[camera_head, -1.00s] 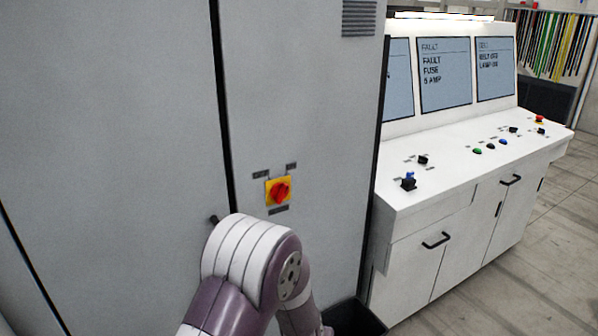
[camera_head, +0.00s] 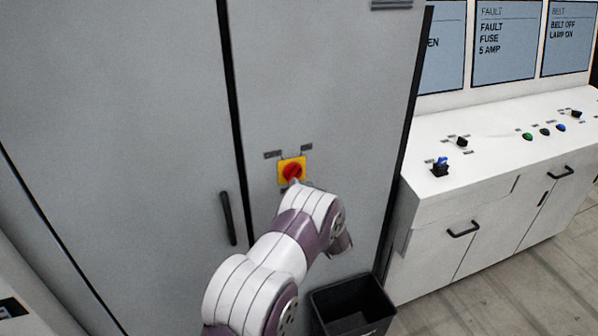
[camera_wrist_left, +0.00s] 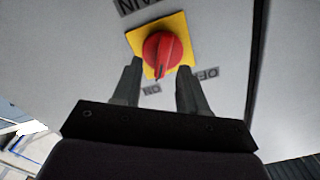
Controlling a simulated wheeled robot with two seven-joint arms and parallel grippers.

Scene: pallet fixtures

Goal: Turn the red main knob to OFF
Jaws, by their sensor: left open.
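The red main knob (camera_head: 292,173) sits on a yellow square plate (camera_head: 283,180) on the grey cabinet door. In the left wrist view the knob (camera_wrist_left: 162,52) and its labels appear upside down, with the ON label (camera_wrist_left: 151,89) and OFF label (camera_wrist_left: 207,75) at the plate's lower edge. The knob's ridge points down in that view, toward the ON label's side. My left gripper (camera_wrist_left: 158,68) is open and empty, its two fingertips close to the knob, one on each side of its lower part. I cannot tell if they touch. In the head view my wrist hides the fingers.
The cabinet has a dark door handle (camera_head: 228,218) left of my arm. A black bin (camera_head: 352,305) stands on the floor below. A white control desk (camera_head: 480,150) with screens, buttons and small switches stands to the right.

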